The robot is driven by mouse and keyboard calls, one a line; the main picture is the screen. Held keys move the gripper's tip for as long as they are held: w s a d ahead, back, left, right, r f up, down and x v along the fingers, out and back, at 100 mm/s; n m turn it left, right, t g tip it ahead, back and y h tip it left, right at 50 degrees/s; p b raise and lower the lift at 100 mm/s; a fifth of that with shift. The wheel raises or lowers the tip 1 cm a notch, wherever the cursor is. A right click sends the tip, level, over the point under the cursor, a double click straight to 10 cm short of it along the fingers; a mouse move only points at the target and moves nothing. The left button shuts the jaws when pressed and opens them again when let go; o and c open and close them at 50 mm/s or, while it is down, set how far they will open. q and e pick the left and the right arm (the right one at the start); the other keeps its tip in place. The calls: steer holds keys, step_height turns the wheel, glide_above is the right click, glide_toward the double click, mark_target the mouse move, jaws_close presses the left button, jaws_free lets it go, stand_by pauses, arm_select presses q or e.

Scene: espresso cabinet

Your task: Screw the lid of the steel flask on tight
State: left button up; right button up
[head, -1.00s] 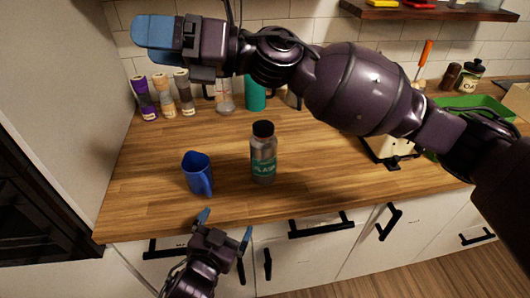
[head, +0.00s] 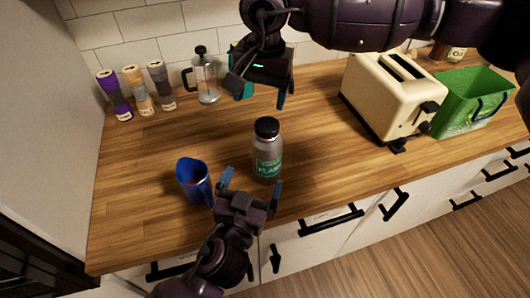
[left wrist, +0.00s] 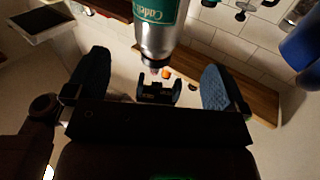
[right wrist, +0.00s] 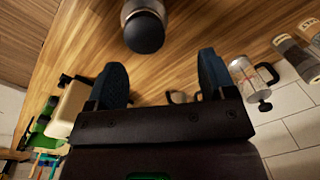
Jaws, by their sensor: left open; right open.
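The steel flask (head: 268,165), with a green label, stands upright on the wooden counter. Its black lid (head: 267,127) sits on top; how tight it is cannot be seen. My left gripper (head: 249,185) is open and empty at the front of the flask, low near the counter edge. The flask body (left wrist: 160,32) shows beyond its fingers in the left wrist view. My right gripper (head: 258,93) is open and empty, above and behind the flask, fingers pointing down. In the right wrist view the lid (right wrist: 144,32) lies beyond the fingertips, not between them.
A blue mug (head: 190,180) stands left of the flask, close to my left gripper. A French press (head: 205,80) and several spice jars (head: 135,88) stand at the back.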

mark_target(263, 157)
steer(key=shift+d+n+h, duration=0.3)
steer(key=shift+d+n, duration=0.2)
steer(key=shift+s+d+n, duration=0.3)
steer(key=shift+d+n, duration=0.05)
steer(key=shift+n, duration=0.05)
arm_select(q)
steer(key=shift+s+n, duration=0.1)
steer(key=shift+n, duration=0.4)
arm_select(e)
steer(key=shift+w+a, duration=0.1)
arm_select(q)
steer(key=shift+d, duration=0.1)
steer(key=shift+x, duration=5.4)
steer(key=c, duration=1.7)
arm_select(e)
steer(key=shift+a, duration=0.15)
